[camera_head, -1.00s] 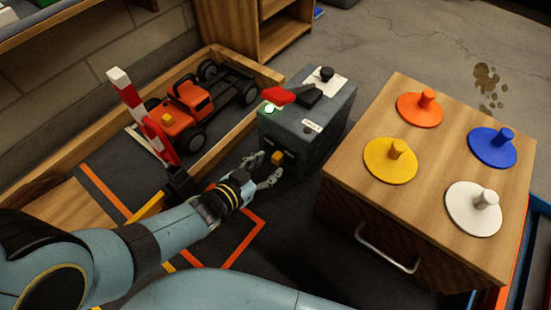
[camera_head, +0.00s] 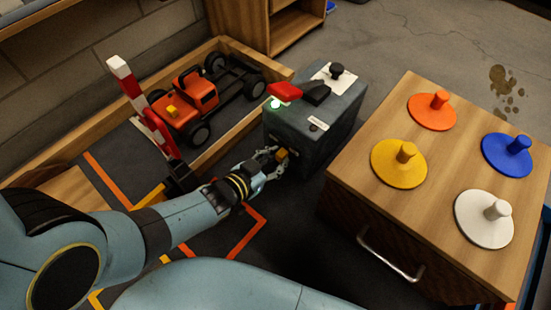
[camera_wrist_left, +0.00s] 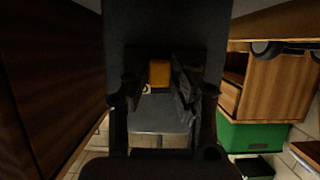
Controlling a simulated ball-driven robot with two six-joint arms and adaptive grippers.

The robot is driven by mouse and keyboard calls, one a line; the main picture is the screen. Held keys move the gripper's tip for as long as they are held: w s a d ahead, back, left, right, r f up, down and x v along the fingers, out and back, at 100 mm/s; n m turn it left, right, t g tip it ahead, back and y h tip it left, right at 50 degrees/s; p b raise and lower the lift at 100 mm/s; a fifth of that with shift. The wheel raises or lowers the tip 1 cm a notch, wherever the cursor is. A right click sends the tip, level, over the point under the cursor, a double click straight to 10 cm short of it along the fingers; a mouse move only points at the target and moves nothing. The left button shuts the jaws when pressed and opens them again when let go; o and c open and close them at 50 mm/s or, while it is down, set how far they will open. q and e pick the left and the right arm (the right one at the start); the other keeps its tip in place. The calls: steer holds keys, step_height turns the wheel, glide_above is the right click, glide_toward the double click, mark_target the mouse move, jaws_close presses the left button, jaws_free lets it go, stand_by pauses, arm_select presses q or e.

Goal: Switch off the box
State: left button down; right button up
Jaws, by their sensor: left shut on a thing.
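The dark grey box (camera_head: 315,125) stands upright beside the wooden barrier. On top it has a red lever (camera_head: 286,91), a black knob (camera_head: 337,70) on a white plate, and a lit whitish-green lamp (camera_head: 276,104). A small orange-yellow piece (camera_head: 281,155) sits low on its near side. My left gripper (camera_head: 277,162) is at that side, its fingers shut on the orange-yellow piece. In the left wrist view, the orange-yellow piece (camera_wrist_left: 159,72) shows between the dark fingers. Part of it is hidden by them. My right gripper is not in view.
A wooden cabinet (camera_head: 440,180) with orange, yellow, blue and white pegged discs stands close right of the box. An orange toy car (camera_head: 190,100) sits behind the barrier at left. A red-and-white post (camera_head: 140,105) stands by my left arm.

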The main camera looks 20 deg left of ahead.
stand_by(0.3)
arm_select(q)
steer(key=a, duration=0.1)
steer(key=w+a, duration=0.1)
steer(key=a, duration=0.1)
steer(key=c, duration=1.1)
jaws_free()
steer(key=shift+a, duration=0.1)
steer(key=v, duration=1.2)
